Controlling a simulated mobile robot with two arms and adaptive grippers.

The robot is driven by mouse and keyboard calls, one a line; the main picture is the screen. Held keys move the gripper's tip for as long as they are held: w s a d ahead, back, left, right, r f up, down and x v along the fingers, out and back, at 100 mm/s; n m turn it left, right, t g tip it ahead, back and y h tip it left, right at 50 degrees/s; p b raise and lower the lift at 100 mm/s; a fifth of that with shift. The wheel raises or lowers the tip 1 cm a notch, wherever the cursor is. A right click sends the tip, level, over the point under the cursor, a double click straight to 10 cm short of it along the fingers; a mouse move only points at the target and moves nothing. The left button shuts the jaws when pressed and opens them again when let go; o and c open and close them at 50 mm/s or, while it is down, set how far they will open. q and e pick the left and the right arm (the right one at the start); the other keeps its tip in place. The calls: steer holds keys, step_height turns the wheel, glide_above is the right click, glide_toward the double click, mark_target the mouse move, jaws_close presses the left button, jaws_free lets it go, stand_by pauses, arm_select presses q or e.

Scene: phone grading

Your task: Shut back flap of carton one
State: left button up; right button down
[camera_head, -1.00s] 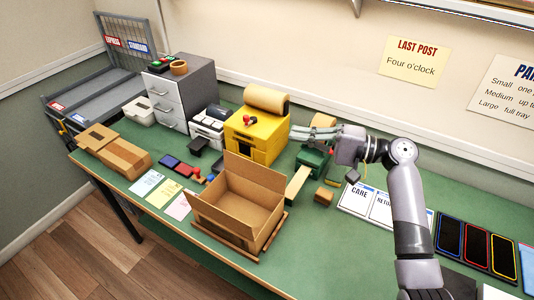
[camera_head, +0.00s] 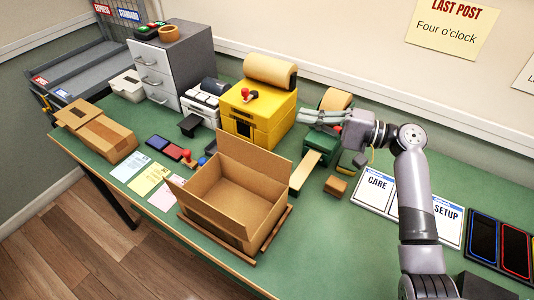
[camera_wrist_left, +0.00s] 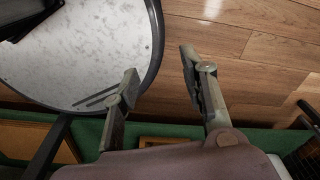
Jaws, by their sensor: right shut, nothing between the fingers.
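An open, empty-looking cardboard carton (camera_head: 238,200) stands near the front edge of the green bench, in the head view. Its back flap (camera_head: 252,152) stands up from the far rim. Its front side and lower right edge show brown flaps or a wooden frame, and I cannot tell which. My right gripper (camera_head: 301,117) is shut and empty, behind and above the carton to the right, in front of the yellow machine's right side. My left gripper (camera_wrist_left: 160,66) is open and empty in the left wrist view, with wood floor beyond it; it is not in the head view.
A yellow machine (camera_head: 256,118) with a paper roll stands behind the carton. A green tape dispenser (camera_head: 322,148) is below my right gripper. A flatter carton (camera_head: 105,138) lies at left. Stamps and paper cards lie left of the carton. A round speckled top (camera_wrist_left: 75,50) shows in the wrist view.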

steer(key=b, duration=0.9)
glide_toward(251, 156)
steer(key=w+d+r, duration=0.2)
steer(key=d+r, duration=0.1)
steer(key=d, duration=0.1)
arm_select(q)
step_height(251, 156, down, 8)
steer(key=w+p, duration=0.1)
steer(key=p, duration=0.1)
steer(key=shift+w+f, duration=0.15)
arm_select(e)
steer(key=x, duration=1)
steer(key=shift+f, duration=0.25)
